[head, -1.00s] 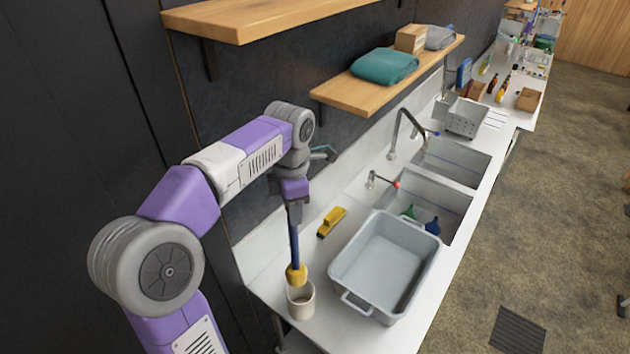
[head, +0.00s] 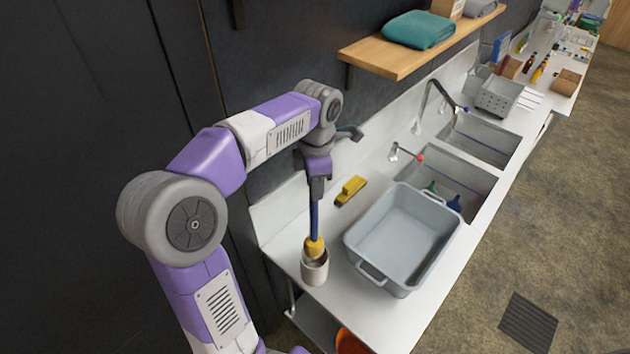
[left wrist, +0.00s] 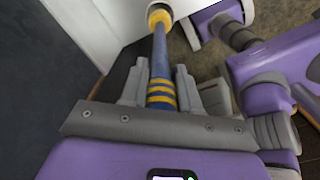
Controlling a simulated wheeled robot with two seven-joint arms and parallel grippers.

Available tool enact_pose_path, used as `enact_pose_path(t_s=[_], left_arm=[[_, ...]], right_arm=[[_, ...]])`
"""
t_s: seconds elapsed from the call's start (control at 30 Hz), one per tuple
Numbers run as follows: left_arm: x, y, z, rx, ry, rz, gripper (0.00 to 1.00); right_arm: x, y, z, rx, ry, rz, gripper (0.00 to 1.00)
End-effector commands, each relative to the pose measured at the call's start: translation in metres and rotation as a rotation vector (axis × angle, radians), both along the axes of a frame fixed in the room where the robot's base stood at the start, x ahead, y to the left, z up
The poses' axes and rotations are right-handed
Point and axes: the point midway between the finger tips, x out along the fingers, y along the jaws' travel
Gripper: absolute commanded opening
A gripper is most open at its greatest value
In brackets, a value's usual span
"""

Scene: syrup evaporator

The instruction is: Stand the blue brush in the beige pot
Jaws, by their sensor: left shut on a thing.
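The blue brush (head: 314,220) has a blue handle and a yellow lower end. It hangs upright from my left gripper (head: 317,190), which is shut on the upper handle. The beige pot (head: 314,272) stands on the near end of the white counter. The brush's yellow end overlaps the pot's mouth; I cannot tell how deep it sits. In the left wrist view the blue handle with yellow bands (left wrist: 160,90) lies between the fingers of the left gripper (left wrist: 160,82), and its yellow end is at the top. My right gripper is not in view.
A grey tub (head: 400,245) stands close to the right of the pot. A yellow brush-like block (head: 351,190) lies behind. Sinks and a tap (head: 440,95) are farther along. A wooden shelf (head: 395,60) hangs on the wall. An orange bucket-like thing (head: 350,342) shows below the counter.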

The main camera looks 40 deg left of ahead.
Motion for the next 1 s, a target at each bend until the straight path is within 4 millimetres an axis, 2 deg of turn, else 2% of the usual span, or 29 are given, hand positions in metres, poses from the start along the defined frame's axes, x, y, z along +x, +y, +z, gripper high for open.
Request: enact_pose_path(t_s=[0.03, 1.0], left_arm=[[0.0, 0.0, -0.007, 0.0, 0.0, 0.0, 0.01], [0.0, 0.0, -0.083, 0.0, 0.0, -0.001, 0.01]], right_arm=[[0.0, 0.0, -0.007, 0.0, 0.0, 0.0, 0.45], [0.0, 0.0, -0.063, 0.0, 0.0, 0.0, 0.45]])
